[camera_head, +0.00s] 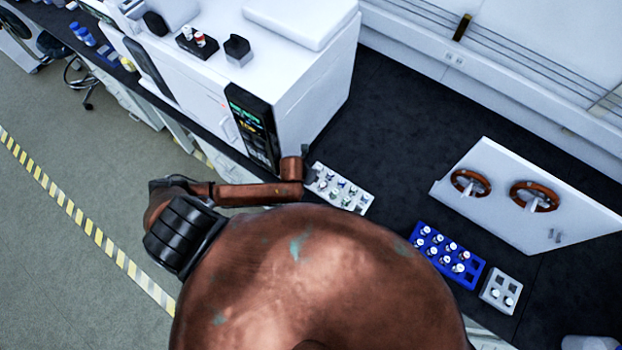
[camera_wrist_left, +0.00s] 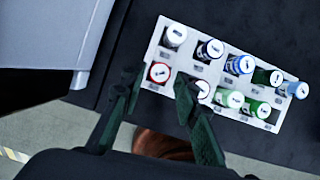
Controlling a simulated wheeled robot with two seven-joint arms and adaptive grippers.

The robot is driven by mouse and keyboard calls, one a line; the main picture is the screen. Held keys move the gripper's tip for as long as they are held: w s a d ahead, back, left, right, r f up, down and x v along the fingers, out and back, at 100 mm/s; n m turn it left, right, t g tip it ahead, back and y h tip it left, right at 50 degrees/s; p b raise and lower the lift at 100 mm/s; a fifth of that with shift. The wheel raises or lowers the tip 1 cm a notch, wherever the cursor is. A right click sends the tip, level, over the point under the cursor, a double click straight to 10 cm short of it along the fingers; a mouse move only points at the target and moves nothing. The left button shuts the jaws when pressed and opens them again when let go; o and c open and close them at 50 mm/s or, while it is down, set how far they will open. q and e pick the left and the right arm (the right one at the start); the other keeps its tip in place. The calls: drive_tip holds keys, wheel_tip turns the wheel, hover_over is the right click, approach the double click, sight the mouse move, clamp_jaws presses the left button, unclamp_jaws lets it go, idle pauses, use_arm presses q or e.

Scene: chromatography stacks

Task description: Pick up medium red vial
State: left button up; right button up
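A vial with a red-rimmed white cap (camera_wrist_left: 159,72) stands in the near left corner slot of a white rack (camera_wrist_left: 187,61) in the left wrist view. My left gripper (camera_wrist_left: 160,82) is open, its two dark fingers on either side of the red-rimmed vial, apart from each other. I cannot tell how high the fingertips are above it. In the head view the left gripper (camera_head: 309,176) is at the left end of the white rack (camera_head: 362,207), where the red vial cannot be made out. My right gripper is not in view.
Several other vials with white, blue and green caps fill the white rack. A white instrument (camera_head: 310,85) stands close on the left. A blue rack (camera_head: 473,277), a grey rack (camera_head: 514,287) and a white panel with two brown wheels (camera_head: 534,197) stand to the right. Dark bench lies clear behind the rack.

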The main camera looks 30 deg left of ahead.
use_arm(q)
drive_tip(key=x, duration=0.3)
drive_tip(key=shift+w+f, duration=0.1)
drive_tip(key=shift+f, duration=0.15)
drive_tip(key=shift+c, duration=0.6)
clamp_jaws()
